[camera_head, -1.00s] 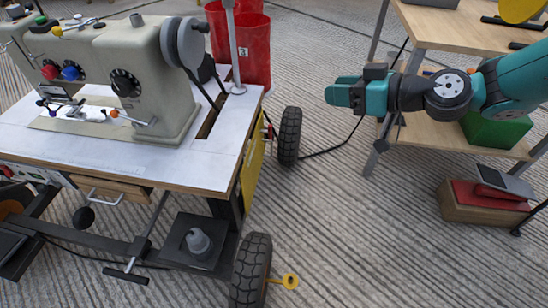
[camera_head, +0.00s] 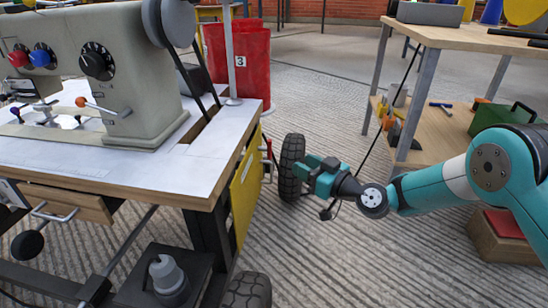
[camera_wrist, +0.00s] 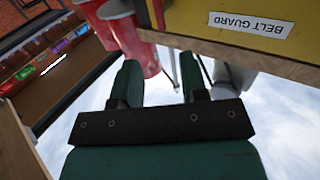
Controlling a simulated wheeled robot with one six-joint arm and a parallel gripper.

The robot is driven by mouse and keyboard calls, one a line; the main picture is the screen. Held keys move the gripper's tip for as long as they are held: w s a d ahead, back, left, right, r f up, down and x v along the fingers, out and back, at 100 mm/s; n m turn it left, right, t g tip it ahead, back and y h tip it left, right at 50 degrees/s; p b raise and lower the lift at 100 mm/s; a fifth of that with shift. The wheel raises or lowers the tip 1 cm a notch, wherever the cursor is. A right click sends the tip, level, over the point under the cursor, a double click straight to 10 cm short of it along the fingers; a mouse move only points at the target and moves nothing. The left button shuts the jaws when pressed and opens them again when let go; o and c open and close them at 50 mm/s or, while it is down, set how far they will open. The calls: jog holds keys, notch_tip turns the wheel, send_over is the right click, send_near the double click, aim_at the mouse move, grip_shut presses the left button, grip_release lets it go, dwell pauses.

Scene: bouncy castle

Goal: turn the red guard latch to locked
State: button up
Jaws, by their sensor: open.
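The yellow belt guard panel (camera_head: 246,190) hangs on the right side of the sewing table. A small red part (camera_head: 269,148) at its right edge looks like the guard latch; its setting is too small to tell. In the wrist view the yellow panel (camera_wrist: 225,12) with its BELT GUARD label fills the upper right, and I cannot make out the latch clearly. My gripper (camera_head: 304,168) is open and empty, to the right of the panel and in front of the tire in the head view. Its two dark green fingers (camera_wrist: 162,78) point toward the panel side.
The table (camera_head: 196,165) carries a sewing machine (camera_head: 110,60). A black tire (camera_head: 290,150) stands close behind my gripper. Red bins (camera_head: 240,75) stand behind the table. A wooden workbench (camera_head: 470,40) is at right, with a cable hanging down. Open floor (camera_head: 330,262) lies between.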

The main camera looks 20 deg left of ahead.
aim_at(271, 148)
jog(key=b+x, duration=0.2)
jog(key=x, duration=0.3)
jog(key=b+x, duration=0.3)
jog(key=x, duration=0.2)
jog(key=shift+f, duration=0.25)
jog(key=shift+w+a+r, duration=0.2)
jog(key=shift+w+a, duration=0.05)
jog(key=shift+a, duration=0.3)
jog(key=shift+c, duration=0.4)
jog(key=shift+d, duration=0.1)
grip_shut()
